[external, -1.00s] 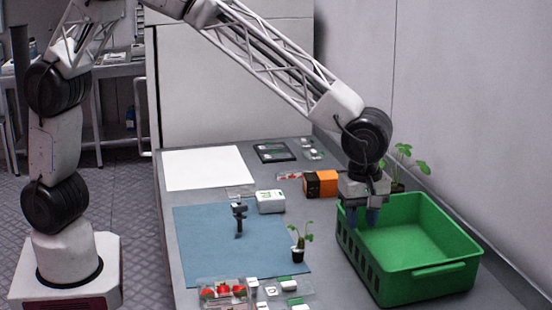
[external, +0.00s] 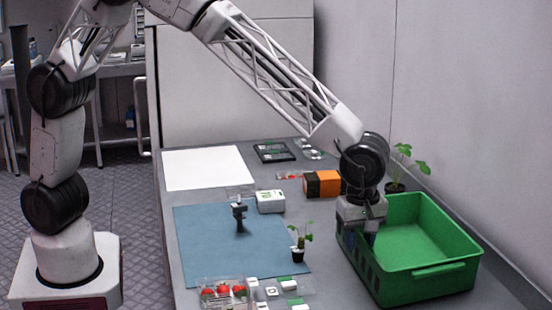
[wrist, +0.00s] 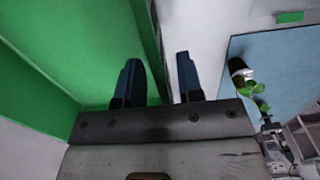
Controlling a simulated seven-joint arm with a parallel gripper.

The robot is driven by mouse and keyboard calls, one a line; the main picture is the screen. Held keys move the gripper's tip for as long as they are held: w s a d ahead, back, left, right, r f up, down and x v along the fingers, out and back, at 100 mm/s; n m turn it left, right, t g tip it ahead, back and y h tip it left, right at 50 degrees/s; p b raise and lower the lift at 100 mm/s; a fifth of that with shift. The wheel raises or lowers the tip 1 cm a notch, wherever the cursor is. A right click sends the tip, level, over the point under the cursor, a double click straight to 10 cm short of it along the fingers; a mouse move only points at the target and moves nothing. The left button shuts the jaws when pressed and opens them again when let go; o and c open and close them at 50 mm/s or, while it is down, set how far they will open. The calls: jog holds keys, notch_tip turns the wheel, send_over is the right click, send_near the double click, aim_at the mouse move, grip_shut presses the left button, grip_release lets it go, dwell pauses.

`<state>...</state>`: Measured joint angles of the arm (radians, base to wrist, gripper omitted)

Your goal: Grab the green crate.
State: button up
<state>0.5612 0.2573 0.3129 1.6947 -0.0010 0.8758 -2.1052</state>
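The green crate (external: 428,286) stands upright on the right part of the grey table, and its inside looks empty. My gripper (external: 358,238) is at the crate's left wall, pointing down. In the wrist view, the two dark fingers of my gripper (wrist: 160,84) are apart. One finger is on the inner side of the crate wall (wrist: 147,40) and the other is outside it. The wall passes between them, with a visible gap on the outer side. The fingertips' depth along the wall is hard to tell.
A small potted seedling (external: 299,250) stands left of the crate on the blue mat (external: 205,260). An orange and black box (external: 322,183) and another potted plant (external: 396,187) are behind. Strawberry punnets (external: 222,291) lie at the front. The wall is close on the right.

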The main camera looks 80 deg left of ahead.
dwell(0.5)
grip_shut()
dwell(1.3)
